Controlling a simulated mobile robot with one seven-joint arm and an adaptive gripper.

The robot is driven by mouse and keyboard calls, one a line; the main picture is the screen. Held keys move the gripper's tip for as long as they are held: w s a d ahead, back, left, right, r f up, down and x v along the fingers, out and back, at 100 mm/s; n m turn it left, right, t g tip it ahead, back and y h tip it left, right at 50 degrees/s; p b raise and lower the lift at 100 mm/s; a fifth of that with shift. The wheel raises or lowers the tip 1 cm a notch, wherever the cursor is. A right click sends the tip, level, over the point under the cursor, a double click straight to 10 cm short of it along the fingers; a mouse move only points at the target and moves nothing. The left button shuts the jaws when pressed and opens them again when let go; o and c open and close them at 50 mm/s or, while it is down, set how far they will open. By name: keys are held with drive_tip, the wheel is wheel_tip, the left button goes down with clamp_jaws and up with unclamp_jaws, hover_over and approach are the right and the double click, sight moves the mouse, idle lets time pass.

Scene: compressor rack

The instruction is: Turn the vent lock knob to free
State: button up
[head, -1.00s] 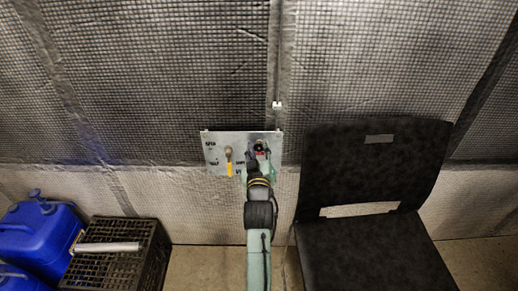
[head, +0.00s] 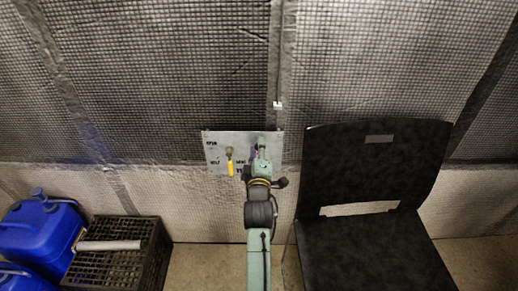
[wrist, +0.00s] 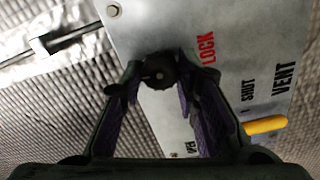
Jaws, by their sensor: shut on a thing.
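The vent lock knob is a dark round knob (wrist: 158,72) with a small pale mark on its face, near the top edge of the grey panel (wrist: 225,50) in the wrist view. My gripper (wrist: 160,82) is shut on it, one finger on each side. A red LOCK label (wrist: 208,48) is printed beside the knob. In the head view my gripper (head: 262,148) is at the right part of the panel (head: 218,142) and hides the knob. Which mark the knob points to cannot be told.
A yellow-handled lever (head: 230,163) is on the panel left of my gripper; its yellow end (wrist: 264,125) shows in the wrist view beside VENT and SHUT labels. A black chair (head: 370,200) stands right of my arm. A black crate (head: 110,270) and blue jugs (head: 40,230) are lower left.

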drive_tip(key=shift+n, duration=0.7)
drive_tip(key=o, duration=1.2)
drive_tip(key=s, duration=0.7)
drive_tip(key=shift+s, duration=0.25)
